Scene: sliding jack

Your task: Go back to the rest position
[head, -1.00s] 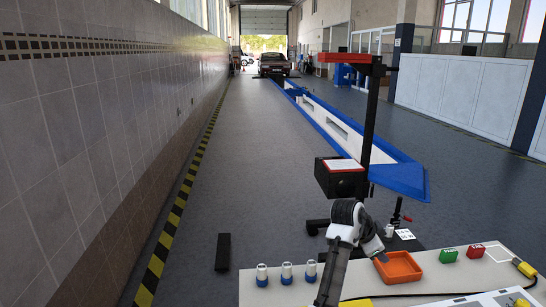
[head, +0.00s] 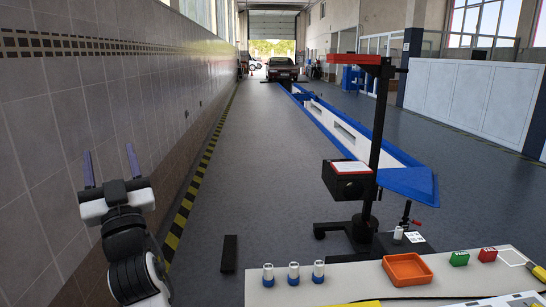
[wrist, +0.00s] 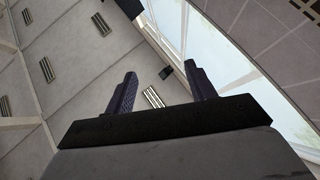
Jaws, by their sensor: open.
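My gripper (head: 110,168) is at the left of the head view, raised in front of the tiled wall. Its two dark blue fingers point up and stand wide apart with nothing between them. In the wrist view, my gripper (wrist: 160,88) also shows open and empty, with the ceiling and tall windows behind it. My arm's dark and white wrist links show below the gripper in the head view. It is clear of the workbench.
The tiled wall (head: 60,180) is close on the left. The middle floor is clear.

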